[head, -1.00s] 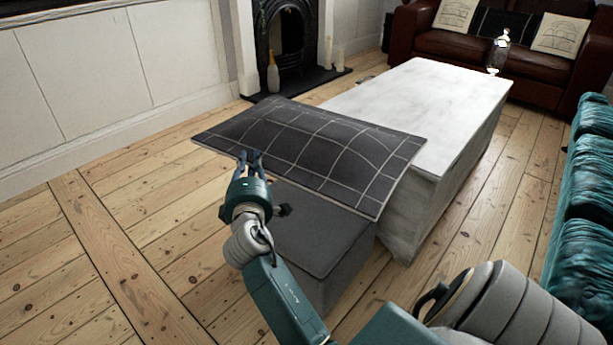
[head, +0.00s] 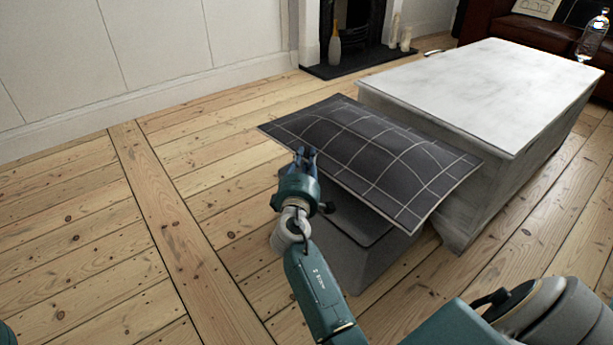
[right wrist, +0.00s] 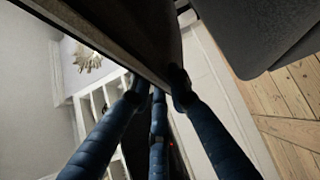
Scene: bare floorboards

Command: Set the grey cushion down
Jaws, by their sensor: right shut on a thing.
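The grey cushion (head: 375,145) is dark with a grid of thin pale lines. In the head view it is held nearly flat above a grey box-like seat (head: 352,250), whose far part it hides. My right gripper (head: 306,156) is shut on the cushion's near left edge. In the right wrist view the fingers (right wrist: 155,88) meet at the cushion's edge (right wrist: 105,42), and the grey seat (right wrist: 265,35) shows at upper right. Whether the cushion's far side touches anything I cannot tell. My left gripper is not seen.
A whitewashed chest-like table (head: 490,90) stands just right of and behind the cushion, which covers part of its side. A fireplace with a dark hearth (head: 375,62) and a bottle (head: 335,48) is behind. Bare floorboards (head: 190,200) lie open at left.

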